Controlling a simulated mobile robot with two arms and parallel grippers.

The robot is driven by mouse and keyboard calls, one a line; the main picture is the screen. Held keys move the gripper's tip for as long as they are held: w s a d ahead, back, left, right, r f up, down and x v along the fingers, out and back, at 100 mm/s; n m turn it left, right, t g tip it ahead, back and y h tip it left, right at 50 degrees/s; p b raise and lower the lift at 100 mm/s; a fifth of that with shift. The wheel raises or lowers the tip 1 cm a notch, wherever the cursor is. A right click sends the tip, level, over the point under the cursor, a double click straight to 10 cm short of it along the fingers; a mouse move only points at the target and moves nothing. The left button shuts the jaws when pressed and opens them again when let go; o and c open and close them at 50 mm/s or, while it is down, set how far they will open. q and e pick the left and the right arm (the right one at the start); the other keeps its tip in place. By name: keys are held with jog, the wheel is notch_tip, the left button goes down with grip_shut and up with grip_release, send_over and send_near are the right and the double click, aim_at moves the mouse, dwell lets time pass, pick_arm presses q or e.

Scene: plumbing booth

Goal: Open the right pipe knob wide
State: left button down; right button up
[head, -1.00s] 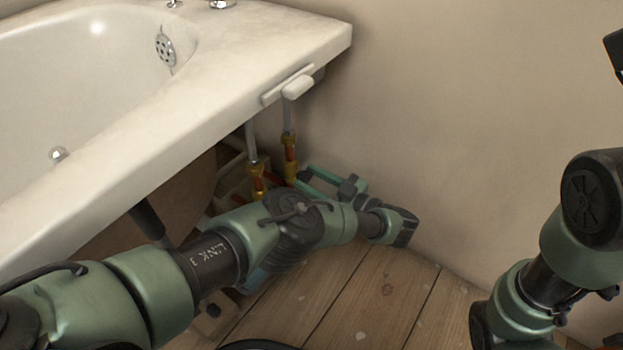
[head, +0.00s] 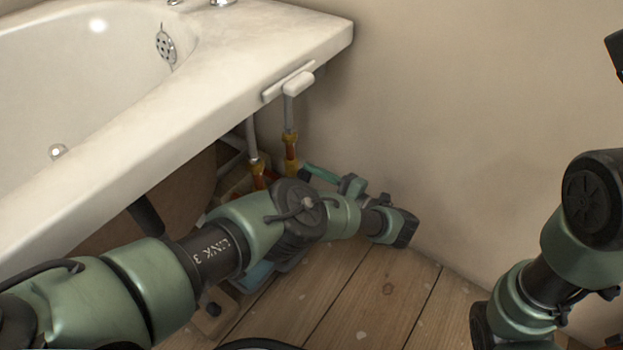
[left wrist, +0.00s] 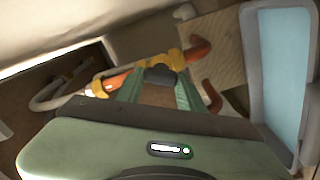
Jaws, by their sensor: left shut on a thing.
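Two copper pipes with brass fittings come down under the bath's corner in the head view. The right pipe (head: 291,150) stands nearer the wall, the left pipe (head: 257,172) beside it. My left arm reaches in front of them, and its gripper (head: 318,174) is partly hidden behind my own wrist. In the left wrist view, the left gripper's green fingers (left wrist: 160,84) are shut on a dark knob (left wrist: 160,74) at a brass valve (left wrist: 172,60) on a copper pipe. My right gripper is out of view.
The white bath (head: 210,90) overhangs the pipes from the left. A plain wall (head: 450,130) stands close to the right of my left wrist. A blue-and-grey object (left wrist: 283,75) lies beside the gripper.

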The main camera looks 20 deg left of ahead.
pick_arm(q)
jog(key=shift+f+n, duration=0.1)
jog(key=shift+n, duration=2.2)
jog(key=shift+a, duration=0.1)
jog(key=c, duration=0.9)
grip_release()
